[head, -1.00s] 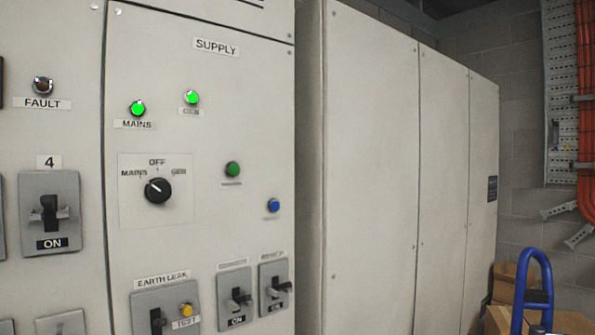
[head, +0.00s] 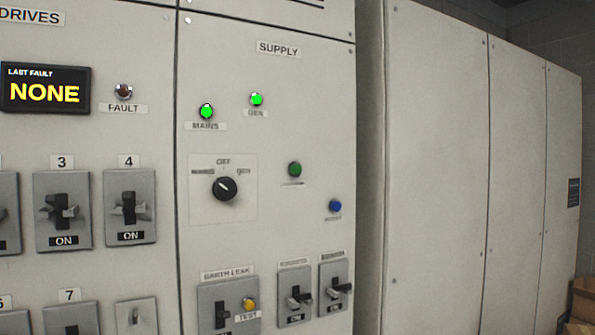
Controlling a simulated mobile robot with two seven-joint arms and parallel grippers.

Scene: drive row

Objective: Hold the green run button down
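A dark green round button (head: 295,170) sits on the SUPPLY panel (head: 330,120), right of the rotary selector. The small label under it is too blurred to read, so I cannot tell whether it is the run button. Two brighter green round lamps are lit above, one labelled MAINS (head: 207,112) and one labelled GEN (head: 256,99). Neither of my grippers shows in the head view.
The panel also carries a black rotary selector (head: 225,188), a blue button (head: 335,206), a yellow TEST button (head: 249,304) and several breaker switches. A display reading NONE (head: 45,90) is at left. Plain cabinet doors (head: 437,160) stand at right, with cardboard boxes (head: 585,300) beyond.

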